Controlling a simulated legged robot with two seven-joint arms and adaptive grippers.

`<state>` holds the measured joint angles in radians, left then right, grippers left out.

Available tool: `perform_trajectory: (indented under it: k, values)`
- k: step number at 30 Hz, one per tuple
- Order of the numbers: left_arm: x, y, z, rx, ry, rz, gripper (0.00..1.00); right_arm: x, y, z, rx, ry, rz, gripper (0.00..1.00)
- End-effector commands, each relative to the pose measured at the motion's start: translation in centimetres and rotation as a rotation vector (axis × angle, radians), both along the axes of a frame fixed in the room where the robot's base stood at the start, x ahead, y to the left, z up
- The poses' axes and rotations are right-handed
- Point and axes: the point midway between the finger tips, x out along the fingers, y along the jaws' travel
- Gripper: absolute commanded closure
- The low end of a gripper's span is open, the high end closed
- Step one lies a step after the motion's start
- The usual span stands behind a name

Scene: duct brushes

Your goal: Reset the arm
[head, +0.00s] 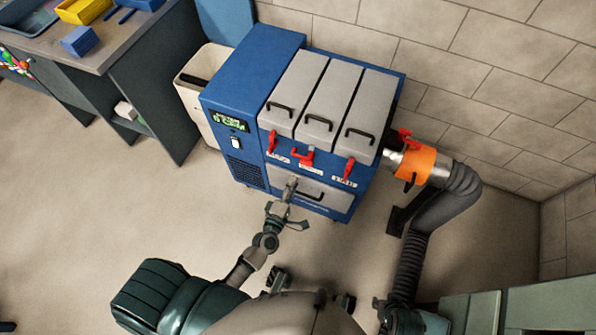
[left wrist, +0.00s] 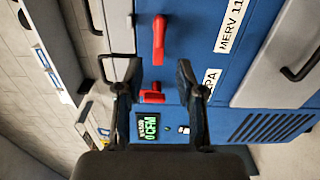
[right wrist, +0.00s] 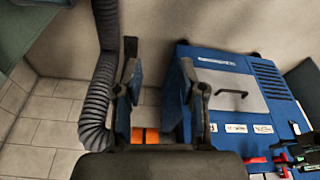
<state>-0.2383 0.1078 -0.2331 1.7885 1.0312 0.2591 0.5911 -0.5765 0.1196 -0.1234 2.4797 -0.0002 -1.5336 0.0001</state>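My left gripper (head: 294,208) is in front of the lower drawer of the blue filter machine (head: 240,98) in the head view. In the left wrist view its two fingers (left wrist: 156,80) stand apart with nothing between them, and a red latch (left wrist: 158,42) and a lit display (left wrist: 147,126) show beyond. My right gripper (right wrist: 164,80) shows in the right wrist view with its fingers apart and no object held; an orange cuff (right wrist: 150,135) shows beyond. I cannot make out the right gripper clearly in the head view.
The machine has three grey lids (head: 330,95) with black handles and red latches (head: 349,168). An orange cuff (head: 415,165) joins a ribbed hose (head: 455,195) at its right. A bin (head: 190,85) and a workbench (head: 85,35) stand left. The floor (head: 120,215) at left is clear.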

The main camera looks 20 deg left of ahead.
Motion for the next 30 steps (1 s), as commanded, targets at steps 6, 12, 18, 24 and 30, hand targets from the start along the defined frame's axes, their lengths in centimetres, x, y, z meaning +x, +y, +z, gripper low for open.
perform_trajectory:
  k: [6,12,18,24,30]
  values:
    - [-1.9,0.0,0.0,-0.001,0.001,-0.001,0.62,0.0,0.0,0.0,0.000,0.000,0.000,0.60]
    - [-2.0,0.0,-0.1,-0.001,0.001,-0.001,0.62,0.0,0.0,0.0,0.000,0.000,0.000,0.60]
    - [-1.9,0.0,-0.1,-0.001,0.001,-0.001,0.62,0.0,0.0,0.0,0.000,0.000,0.000,0.60]
    - [-2.0,-0.1,-0.2,0.011,0.006,-0.008,0.62,0.0,0.0,0.1,-0.001,-0.002,0.000,0.60]
    - [-4.3,-3.0,-4.8,0.360,0.173,-0.218,0.62,1.0,0.2,-4.4,-0.004,0.024,0.003,0.60]
